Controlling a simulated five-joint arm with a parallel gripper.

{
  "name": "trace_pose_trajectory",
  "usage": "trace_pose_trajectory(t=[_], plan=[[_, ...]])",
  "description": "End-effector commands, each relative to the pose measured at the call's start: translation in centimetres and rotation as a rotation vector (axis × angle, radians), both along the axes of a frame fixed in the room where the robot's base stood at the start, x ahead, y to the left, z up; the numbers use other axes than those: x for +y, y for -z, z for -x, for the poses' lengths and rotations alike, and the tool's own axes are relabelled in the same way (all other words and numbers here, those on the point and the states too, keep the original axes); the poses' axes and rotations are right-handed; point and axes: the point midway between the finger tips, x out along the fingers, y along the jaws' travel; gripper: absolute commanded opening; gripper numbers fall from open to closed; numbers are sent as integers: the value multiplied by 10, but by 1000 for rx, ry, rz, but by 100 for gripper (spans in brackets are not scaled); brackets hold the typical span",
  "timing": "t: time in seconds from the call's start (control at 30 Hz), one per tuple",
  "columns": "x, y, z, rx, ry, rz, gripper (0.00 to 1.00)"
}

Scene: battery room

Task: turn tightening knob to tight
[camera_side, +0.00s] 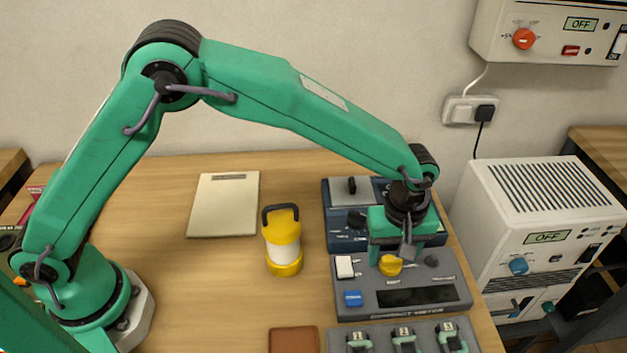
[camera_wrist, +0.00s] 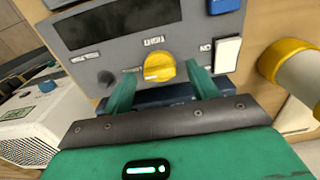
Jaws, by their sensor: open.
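A yellow knob (camera_side: 391,265) sits on the grey meter panel (camera_side: 375,310) near the table's right edge. My gripper (camera_side: 388,248) points down over the knob. In the wrist view my gripper (camera_wrist: 160,80) is open, with one green finger on each side of the knob. I cannot tell whether either finger touches it. No knob on view is clearly labelled as the tightening one.
A white switch (camera_side: 344,266), a blue button (camera_side: 353,298) and a small dark knob (camera_side: 432,261) share the panel. A blue unit (camera_side: 340,215) stands behind it. A yellow lantern (camera_side: 283,240) stands to the left. A white cabinet (camera_side: 530,200) stands to the right.

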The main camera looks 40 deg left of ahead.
Motion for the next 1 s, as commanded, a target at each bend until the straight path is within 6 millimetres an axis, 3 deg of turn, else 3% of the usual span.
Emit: trace_pose_trajectory(t=[0.27,0.5,0.53,1.0], plan=[[0,2,0,0,0,0,59],[0,1,0,0,0,0,15],[0,1,0,0,0,0,14],[0,1,0,1,78,-1,14]])
